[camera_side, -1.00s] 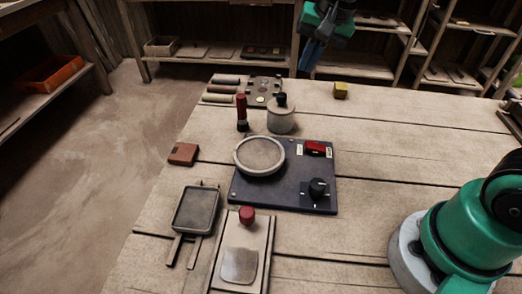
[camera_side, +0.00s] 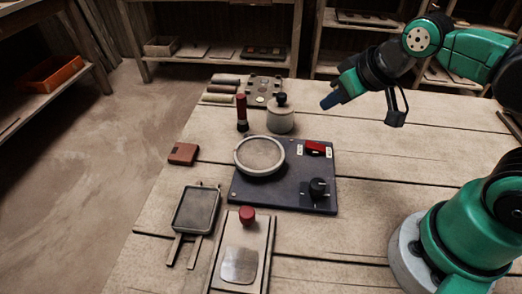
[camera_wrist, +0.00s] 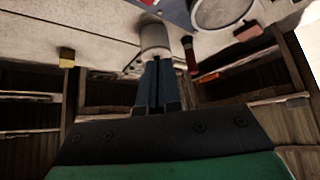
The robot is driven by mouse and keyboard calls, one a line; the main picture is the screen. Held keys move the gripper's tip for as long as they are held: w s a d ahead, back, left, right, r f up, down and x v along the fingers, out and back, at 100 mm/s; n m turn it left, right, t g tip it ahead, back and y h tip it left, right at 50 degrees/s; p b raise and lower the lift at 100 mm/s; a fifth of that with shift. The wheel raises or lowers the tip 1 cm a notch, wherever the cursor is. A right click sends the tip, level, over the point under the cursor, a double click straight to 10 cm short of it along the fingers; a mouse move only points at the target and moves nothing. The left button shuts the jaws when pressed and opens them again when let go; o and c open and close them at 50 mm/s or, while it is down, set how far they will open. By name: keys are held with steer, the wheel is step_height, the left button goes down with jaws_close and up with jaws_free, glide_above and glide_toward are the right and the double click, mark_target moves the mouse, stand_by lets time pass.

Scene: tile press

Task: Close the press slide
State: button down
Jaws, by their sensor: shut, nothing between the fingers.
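What looks like the press slide (camera_side: 240,265) is a pale board with dark side rails at the near edge of the table. A red knob (camera_side: 247,215) stands at its far end and a smooth metal plate (camera_side: 239,265) lies nearer the front. My gripper (camera_side: 326,104) is shut and empty, high over the far right part of the table, well away from the slide. Its blue fingers (camera_wrist: 157,68) are together in the wrist view. The slide is not visible in the wrist view.
A dark panel (camera_side: 290,195) with a round ringed plate (camera_side: 259,156), red switch (camera_side: 315,148) and black dial (camera_side: 318,187) fills mid-table. A lidded jar (camera_side: 280,118), red-and-black cylinder (camera_side: 242,112) and a framed tray (camera_side: 196,210) stand around it.

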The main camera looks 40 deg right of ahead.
steer(key=w+a+f+m+g+y, duration=0.1)
steer(key=w+a+m+g+y, duration=0.25)
steer(key=a+m+g, duration=0.75)
steer(key=shift+m+t, duration=0.5)
steer(key=shift+t, duration=0.4)
steer(key=x, duration=0.6)
steer(key=d+x, duration=0.1)
steer(key=x, duration=0.3)
steer(key=shift+s+d+f, duration=0.1)
steer(key=shift+f, duration=0.05)
steer(key=shift+s+a, duration=0.35)
steer(key=shift+a, duration=0.2)
steer(key=shift+s+a, duration=0.3)
steer(key=shift+a, duration=0.25)
steer(key=shift+s+a, duration=0.35)
steer(key=shift+a, duration=0.25)
steer(key=shift+s+a, duration=0.1)
glide_toward(238, 290)
steer(key=x, duration=0.5)
steer(key=shift+f, duration=0.1)
